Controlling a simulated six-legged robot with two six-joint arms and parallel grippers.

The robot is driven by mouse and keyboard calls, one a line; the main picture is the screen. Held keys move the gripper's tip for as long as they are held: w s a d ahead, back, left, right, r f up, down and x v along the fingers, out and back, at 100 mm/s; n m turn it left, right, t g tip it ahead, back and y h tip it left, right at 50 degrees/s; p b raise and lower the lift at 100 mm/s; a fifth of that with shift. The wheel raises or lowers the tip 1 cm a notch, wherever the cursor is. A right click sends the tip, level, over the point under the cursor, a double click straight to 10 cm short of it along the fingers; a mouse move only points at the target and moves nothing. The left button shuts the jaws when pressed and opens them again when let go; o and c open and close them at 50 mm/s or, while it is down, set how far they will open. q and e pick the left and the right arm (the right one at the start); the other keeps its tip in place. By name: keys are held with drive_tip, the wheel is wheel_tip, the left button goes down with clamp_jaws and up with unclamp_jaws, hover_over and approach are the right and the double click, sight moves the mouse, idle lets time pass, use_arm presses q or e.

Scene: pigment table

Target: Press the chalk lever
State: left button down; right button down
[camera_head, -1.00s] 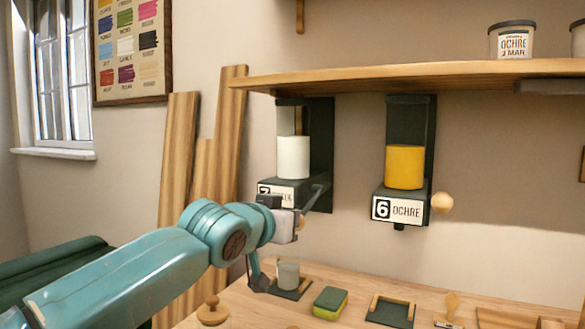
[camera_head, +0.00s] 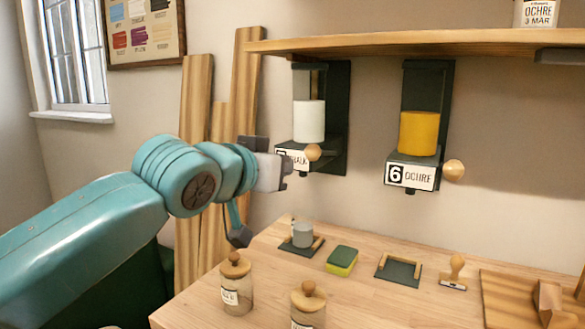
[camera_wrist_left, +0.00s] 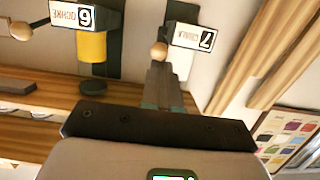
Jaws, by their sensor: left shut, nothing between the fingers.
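The chalk dispenser hangs under the shelf, with a white cylinder (camera_head: 309,121) above its label (camera_head: 292,158). Its lever ends in a round wooden knob (camera_head: 313,152), which also shows in the left wrist view (camera_wrist_left: 159,50) beside the label reading 7 CHALK (camera_wrist_left: 193,37). My left gripper (camera_head: 286,172) is shut and empty, just left of and slightly below the knob in the head view. In the wrist view the closed fingers (camera_wrist_left: 160,75) point at the knob and overlap part of the dispenser. Whether they touch the knob I cannot tell. My right gripper is not in view.
The ochre dispenser (camera_head: 412,174) with its own knob (camera_head: 454,170) hangs to the right. The shelf (camera_head: 400,44) runs above. Below, the table holds a grey cup (camera_head: 303,235), a sponge (camera_head: 342,261), lidded jars (camera_head: 236,287) and a stamp (camera_head: 455,272). Boards lean at the wall (camera_head: 194,165).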

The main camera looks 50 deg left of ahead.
use_arm(q)
drive_tip(key=shift+v, duration=1.25)
idle(4.1)
